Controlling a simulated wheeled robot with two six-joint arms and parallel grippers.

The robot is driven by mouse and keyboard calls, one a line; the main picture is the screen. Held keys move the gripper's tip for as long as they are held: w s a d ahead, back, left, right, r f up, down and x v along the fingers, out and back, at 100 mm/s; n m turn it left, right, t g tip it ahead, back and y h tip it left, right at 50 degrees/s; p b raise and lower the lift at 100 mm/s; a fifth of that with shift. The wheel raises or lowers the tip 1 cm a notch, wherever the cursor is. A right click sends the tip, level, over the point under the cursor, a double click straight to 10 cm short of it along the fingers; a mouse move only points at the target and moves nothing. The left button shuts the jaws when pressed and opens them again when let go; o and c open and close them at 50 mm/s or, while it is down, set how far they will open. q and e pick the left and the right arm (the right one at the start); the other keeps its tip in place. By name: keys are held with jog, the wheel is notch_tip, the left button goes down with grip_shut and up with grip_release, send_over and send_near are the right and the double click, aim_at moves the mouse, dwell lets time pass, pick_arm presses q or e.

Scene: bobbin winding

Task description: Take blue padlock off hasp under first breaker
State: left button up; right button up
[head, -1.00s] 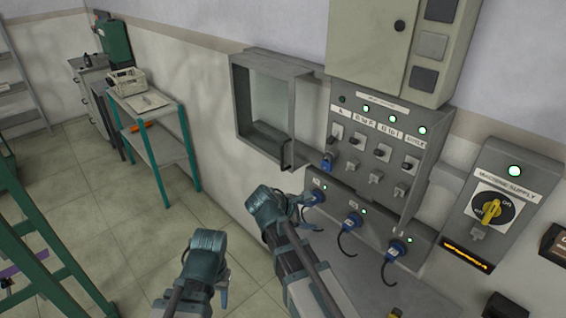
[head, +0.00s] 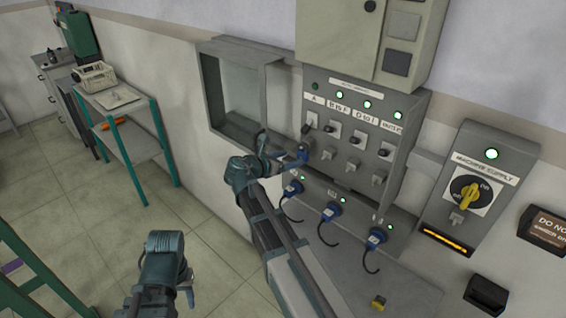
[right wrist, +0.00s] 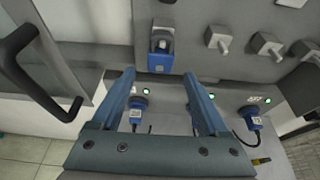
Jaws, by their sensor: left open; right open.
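The blue padlock (head: 303,153) hangs on the hasp under the first breaker (head: 311,121), at the left of the grey breaker panel. In the right wrist view the padlock (right wrist: 161,59) sits just beyond and between the fingertips, on its hasp. My right gripper (head: 272,148) is open and empty, close to the padlock on its left. In the right wrist view both fingers of this gripper (right wrist: 158,78) show spread, with a gap to the padlock. My left gripper (head: 187,290) is low at the bottom left, away from the panel; its fingers are partly hidden.
An open grey wall box (head: 206,95) with a black door handle (right wrist: 17,70) is left of the panel. Blue plugs (head: 334,210) with hanging cables sit below. The machine supply switch (head: 470,192) is at the right. A shelf cart (head: 125,140) stands at the left; the floor between is clear.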

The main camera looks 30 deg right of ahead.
aim_at(301, 154)
jog(key=shift+b+x, duration=0.75)
jog(key=shift+x, duration=2)
grip_shut()
jog(key=shift+r+p, duration=0.45)
jog(key=shift+r, duration=0.05)
jog(key=s+a, duration=0.2)
jog(key=a, duration=0.3)
jog(key=shift+s+a, duration=0.15)
jog(key=shift+a, duration=0.1)
dwell(0.3)
